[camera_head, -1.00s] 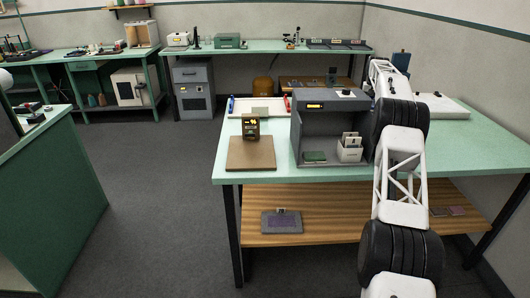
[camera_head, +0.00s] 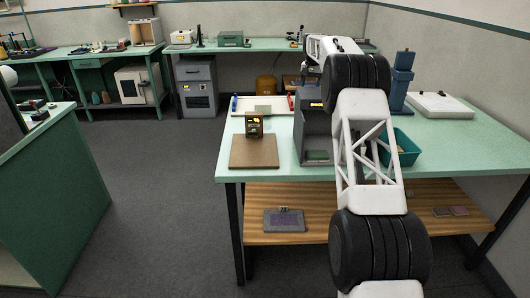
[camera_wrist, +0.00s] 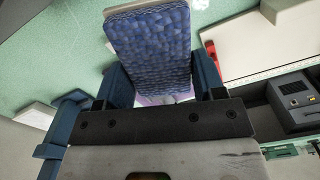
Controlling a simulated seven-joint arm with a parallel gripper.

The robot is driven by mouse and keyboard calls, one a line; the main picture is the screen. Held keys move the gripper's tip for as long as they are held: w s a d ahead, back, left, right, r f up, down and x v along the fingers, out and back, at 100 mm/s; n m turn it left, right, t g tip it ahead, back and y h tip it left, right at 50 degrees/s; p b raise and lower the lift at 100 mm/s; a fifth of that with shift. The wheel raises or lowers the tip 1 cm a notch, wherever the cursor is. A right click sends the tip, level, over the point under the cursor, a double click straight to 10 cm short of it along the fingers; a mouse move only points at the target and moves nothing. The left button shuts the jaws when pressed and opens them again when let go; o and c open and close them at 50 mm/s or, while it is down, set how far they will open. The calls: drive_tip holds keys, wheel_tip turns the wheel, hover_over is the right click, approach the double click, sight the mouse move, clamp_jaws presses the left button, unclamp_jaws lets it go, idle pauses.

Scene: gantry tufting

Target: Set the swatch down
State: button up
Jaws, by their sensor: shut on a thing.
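In the wrist view a swatch (camera_wrist: 150,42) with a blue scaly pattern and a pale edge sits between the two blue fingers of my gripper (camera_wrist: 160,72). The gripper is shut on it. Green bench surface and a white tray (camera_wrist: 262,42) with a red piece show beyond it. In the head view my arm hides the swatch and the fingertips. The same white tray (camera_head: 240,104), with a pale square in it and blue and red pieces at its ends, lies on the green bench (camera_head: 450,133), left of my arm.
A grey booth (camera_head: 312,138) stands partly behind my arm. A brown board (camera_head: 253,152) and a small display unit (camera_head: 254,126) are to its left. A teal bin (camera_head: 408,147), a blue device (camera_head: 402,78) and a white slab (camera_head: 440,105) are to the right.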

drive_tip(key=s+a+r+m, duration=0.1)
drive_tip(key=s+a+r, duration=0.15)
drive_tip(key=a, duration=0.45)
drive_tip(key=s+a+r, duration=0.1)
drive_tip(key=s+a, duration=0.2)
drive_tip(key=a, duration=0.3)
drive_tip(key=m, duration=1.3)
hover_over(268, 151)
drive_tip(key=d, duration=0.4)
wheel_tip(268, 151, down, 6)
drive_tip(key=shift+f, duration=0.2)
wheel_tip(268, 151, down, 14)
drive_tip(key=shift+r, duration=0.1)
drive_tip(key=a, duration=0.3)
drive_tip(key=shift+a, duration=0.4)
drive_tip(key=shift+a+f, duration=0.1)
drive_tip(key=shift+f, duration=0.55)
drive_tip(key=shift+f, duration=0.1)
